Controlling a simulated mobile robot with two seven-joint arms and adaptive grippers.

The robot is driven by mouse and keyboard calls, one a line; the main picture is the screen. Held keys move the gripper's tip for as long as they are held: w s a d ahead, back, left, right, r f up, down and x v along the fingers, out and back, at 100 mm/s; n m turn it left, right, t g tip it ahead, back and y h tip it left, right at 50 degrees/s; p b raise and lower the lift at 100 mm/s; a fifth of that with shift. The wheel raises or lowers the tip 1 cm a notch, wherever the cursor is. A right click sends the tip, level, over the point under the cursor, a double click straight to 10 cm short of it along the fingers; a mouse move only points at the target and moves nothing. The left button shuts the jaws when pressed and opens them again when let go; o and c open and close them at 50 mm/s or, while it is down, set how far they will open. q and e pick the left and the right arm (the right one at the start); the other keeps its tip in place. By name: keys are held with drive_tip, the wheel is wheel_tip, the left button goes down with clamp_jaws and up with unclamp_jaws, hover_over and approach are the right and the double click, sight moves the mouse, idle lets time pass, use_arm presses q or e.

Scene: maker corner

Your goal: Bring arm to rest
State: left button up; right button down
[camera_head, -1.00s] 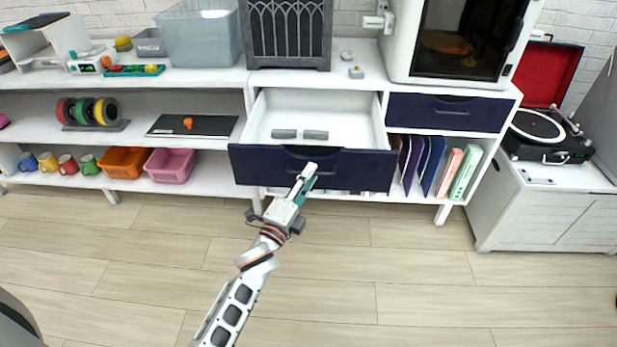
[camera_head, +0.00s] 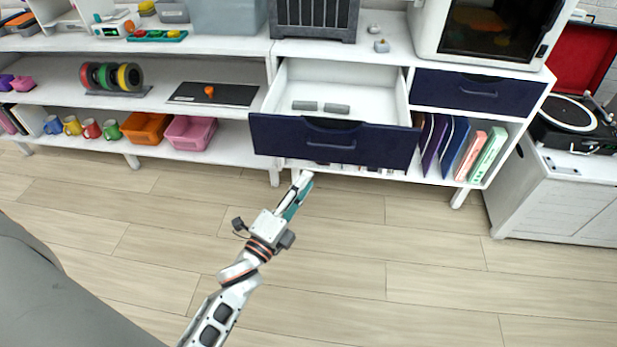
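My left arm reaches in from the bottom of the head view. Its gripper (camera_head: 303,187) points up and away, in front of and below the open drawer, apart from its dark blue front (camera_head: 335,141). The fingers lie close together as seen from here, and I cannot tell whether they are shut. I see nothing held. The drawer is pulled out, with two small grey blocks (camera_head: 336,109) inside. My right gripper is not in view.
A white shelf unit (camera_head: 225,148) holds mugs, bins and tape rolls at left. Folders (camera_head: 452,147) stand right of the drawer. A white cabinet with a record player (camera_head: 566,113) stands at far right. The wooden floor (camera_head: 340,270) is clear.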

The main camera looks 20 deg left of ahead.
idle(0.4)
